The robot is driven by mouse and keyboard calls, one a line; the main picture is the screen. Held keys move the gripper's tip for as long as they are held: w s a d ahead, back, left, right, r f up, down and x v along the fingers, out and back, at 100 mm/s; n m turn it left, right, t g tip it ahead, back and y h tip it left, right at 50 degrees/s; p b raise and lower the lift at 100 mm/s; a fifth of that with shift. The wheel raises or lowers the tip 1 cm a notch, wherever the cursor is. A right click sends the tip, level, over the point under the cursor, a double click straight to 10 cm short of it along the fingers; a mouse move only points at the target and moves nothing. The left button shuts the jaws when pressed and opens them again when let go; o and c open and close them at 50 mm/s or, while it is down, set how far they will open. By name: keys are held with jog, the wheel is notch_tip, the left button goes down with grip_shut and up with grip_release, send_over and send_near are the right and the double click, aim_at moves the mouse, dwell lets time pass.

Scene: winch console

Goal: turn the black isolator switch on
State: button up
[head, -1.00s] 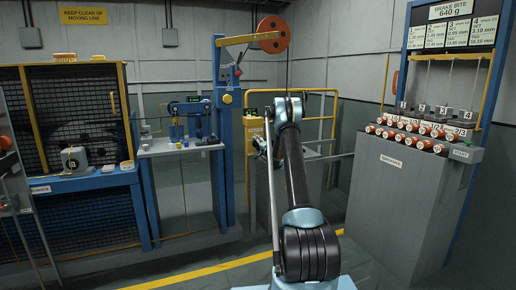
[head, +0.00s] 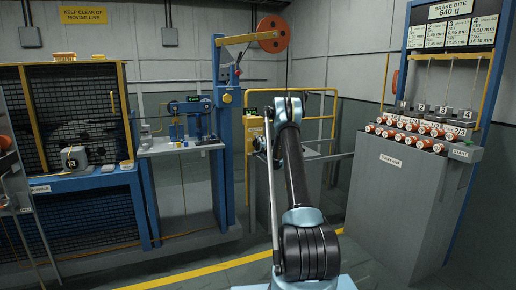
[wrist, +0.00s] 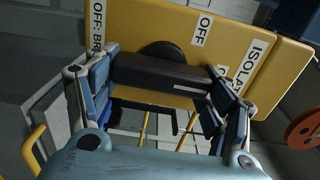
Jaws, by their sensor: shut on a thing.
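The black isolator switch (wrist: 160,72) shows in the wrist view as a thick dark bar with a small white mark, on a round black hub. It sits on a yellow panel (wrist: 180,35) with OFF and ISOLATOR labels. My gripper (wrist: 163,84) has its blue fingers at both ends of the bar and is shut on it. The bar lies nearly crosswise in the picture, just below the OFF label. In the head view my arm covers the switch, and only part of the yellow box (head: 254,130) shows.
A yellow rail (head: 325,92) stands behind the box. To the right is a grey console (head: 400,205) with several red-and-white cylinders. To the left are a bench (head: 180,148) with a blue device and a caged blue winch (head: 85,182). A yellow line (head: 190,275) crosses clear floor.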

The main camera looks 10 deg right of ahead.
jog(key=shift+d+f, duration=0.1)
jog(key=shift+d, duration=0.15)
jog(key=o, duration=1.1)
jog(key=shift+f, duration=0.1)
jog(key=shift+c, duration=0.2)
jog(key=shift+a, duration=0.1)
jog(key=v, duration=1.2)
